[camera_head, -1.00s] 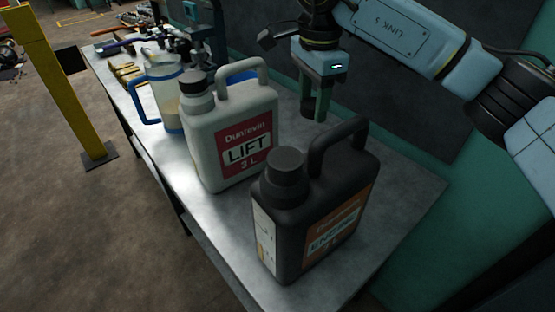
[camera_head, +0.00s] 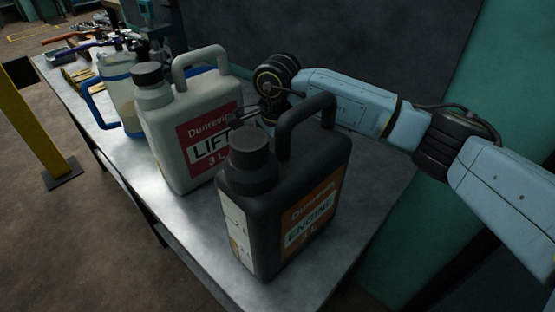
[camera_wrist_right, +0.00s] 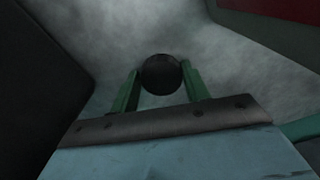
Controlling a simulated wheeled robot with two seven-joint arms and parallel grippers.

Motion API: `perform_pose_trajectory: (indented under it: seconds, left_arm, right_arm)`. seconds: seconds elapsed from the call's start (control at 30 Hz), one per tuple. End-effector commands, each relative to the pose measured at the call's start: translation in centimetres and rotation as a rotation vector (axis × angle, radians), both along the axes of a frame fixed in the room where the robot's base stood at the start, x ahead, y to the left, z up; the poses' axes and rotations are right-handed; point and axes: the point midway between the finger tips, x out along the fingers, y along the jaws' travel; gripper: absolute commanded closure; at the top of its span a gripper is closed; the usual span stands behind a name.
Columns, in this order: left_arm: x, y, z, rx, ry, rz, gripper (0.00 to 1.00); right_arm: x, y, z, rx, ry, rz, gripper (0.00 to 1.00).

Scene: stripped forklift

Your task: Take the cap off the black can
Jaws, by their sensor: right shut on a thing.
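The black can (camera_head: 290,205) stands upright at the front of the bench in the head view, its handle to the right. A dark cylinder with a flat top (camera_head: 252,152) sits on its spout; I see no opening there. In the right wrist view my right gripper (camera_wrist_right: 160,74) is shut on a dark round cap-like thing (camera_wrist_right: 161,75). I cannot tell where that thing came from. In the head view the right forearm reaches in behind the black can, and the fingers are mostly hidden. My left gripper is not in view.
A white can (camera_head: 168,140) with a dark cap (camera_head: 147,74) stands just behind the black can. A clear jug with blue trim (camera_head: 118,97) and tools are farther back. Bare metal bench top (camera_head: 195,225) lies in front; a yellow post (camera_head: 32,125) stands at left.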

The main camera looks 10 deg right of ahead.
Motion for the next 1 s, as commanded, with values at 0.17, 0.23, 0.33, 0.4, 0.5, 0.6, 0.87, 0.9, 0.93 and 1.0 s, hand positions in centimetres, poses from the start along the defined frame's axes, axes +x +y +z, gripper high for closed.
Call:
perform_pose_trajectory:
  seconds: [0.17, 0.23, 0.33, 0.4, 0.5, 0.6, 0.87, 0.9, 0.93, 1.0]
  left_arm:
    - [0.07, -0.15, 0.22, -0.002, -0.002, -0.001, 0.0]
    - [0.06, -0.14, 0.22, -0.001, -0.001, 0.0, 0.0]
    - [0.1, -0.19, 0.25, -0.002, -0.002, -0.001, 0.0]
    - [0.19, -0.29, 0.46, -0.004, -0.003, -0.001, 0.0]
    - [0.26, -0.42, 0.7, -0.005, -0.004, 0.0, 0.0]
    - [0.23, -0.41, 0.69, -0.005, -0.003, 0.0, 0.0]
    - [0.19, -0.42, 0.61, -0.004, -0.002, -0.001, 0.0]
    - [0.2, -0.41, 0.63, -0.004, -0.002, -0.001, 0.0]
    - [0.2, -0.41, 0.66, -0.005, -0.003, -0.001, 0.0]
    - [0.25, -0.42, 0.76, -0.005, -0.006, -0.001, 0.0]
  right_arm:
    - [0.02, 0.03, -0.36, 0.001, -0.001, 0.001, 0.81]
    - [0.02, 0.03, -0.33, 0.0, -0.001, 0.0, 0.81]
    - [0.02, 0.03, -0.43, 0.0, -0.001, 0.0, 0.81]
    - [0.03, 0.02, -0.56, 0.0, -0.001, 0.0, 0.81]
    - [0.03, 0.02, -0.62, 0.0, -0.001, 0.0, 0.5]
    - [0.03, 0.01, -0.59, 0.0, -0.001, 0.0, 0.37]
    - [0.02, 0.01, -0.58, 0.0, -0.001, 0.0, 0.32]
    - [0.02, 0.0, -0.56, 0.0, -0.001, 0.0, 0.32]
    - [0.02, 0.01, -0.53, 0.0, -0.001, 0.0, 0.32]
    - [0.02, 0.01, -0.36, 0.0, -0.001, 0.0, 0.32]
